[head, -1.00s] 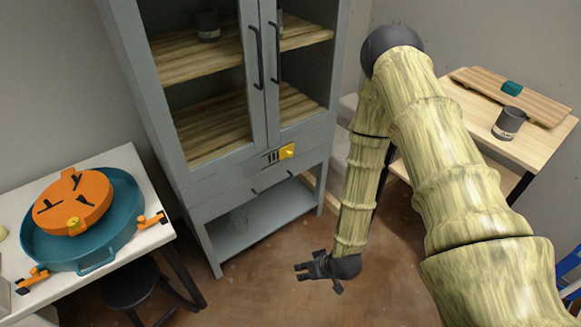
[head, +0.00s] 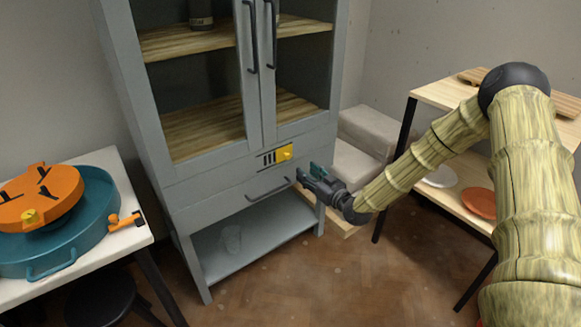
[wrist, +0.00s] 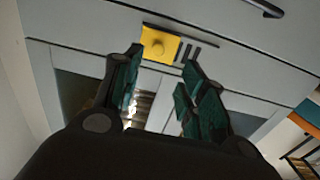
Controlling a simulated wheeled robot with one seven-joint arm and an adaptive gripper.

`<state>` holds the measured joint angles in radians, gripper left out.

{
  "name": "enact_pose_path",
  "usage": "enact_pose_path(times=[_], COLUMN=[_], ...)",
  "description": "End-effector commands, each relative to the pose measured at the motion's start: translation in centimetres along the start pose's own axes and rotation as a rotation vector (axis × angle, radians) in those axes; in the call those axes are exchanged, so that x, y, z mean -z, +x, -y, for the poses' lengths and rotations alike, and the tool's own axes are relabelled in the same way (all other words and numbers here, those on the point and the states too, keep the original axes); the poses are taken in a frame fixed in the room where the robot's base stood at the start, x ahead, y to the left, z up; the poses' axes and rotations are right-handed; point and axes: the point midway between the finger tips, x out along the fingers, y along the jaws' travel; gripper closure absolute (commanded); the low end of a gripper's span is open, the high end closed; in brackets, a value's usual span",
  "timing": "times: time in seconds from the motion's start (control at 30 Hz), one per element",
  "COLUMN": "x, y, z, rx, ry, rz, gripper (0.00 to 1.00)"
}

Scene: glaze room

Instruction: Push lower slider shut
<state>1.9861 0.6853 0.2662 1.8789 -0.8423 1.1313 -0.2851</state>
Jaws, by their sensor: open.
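The grey cabinet's low drawer front (head: 225,203), with a black bar handle (head: 268,190), lies below the panel with a yellow knob (head: 285,153). I cannot tell whether this drawer sticks out. The handle also shows at the top right of the wrist view (wrist: 266,8). My gripper (head: 308,173) is open and empty, close to the cabinet's right front edge, right of the handle and below the knob. In the wrist view, my gripper's teal-padded fingers (wrist: 160,72) are spread, with the yellow knob plate (wrist: 160,44) beyond them. I see no contact.
Two tall glazed doors (head: 262,60) are above the panel. An open bottom shelf (head: 260,240) is below. A white table (head: 100,245) with a teal basin (head: 90,235) stands left. A wooden rack (head: 440,95) stands right.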

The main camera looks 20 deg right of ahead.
Motion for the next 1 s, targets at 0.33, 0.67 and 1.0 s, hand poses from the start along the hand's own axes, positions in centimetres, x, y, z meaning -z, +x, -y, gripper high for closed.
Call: enact_pose_path(times=[0.33,0.67,1.0], x=[0.2,0.3,0.3], y=[3.3,8.5,10.8], z=[-0.3,-0.3,-0.3], rx=[-0.001,-0.001,-0.001], ry=[-0.007,-0.006,-0.006], rz=[-0.014,-0.013,-0.012], gripper=[0.58,0.58,0.58])
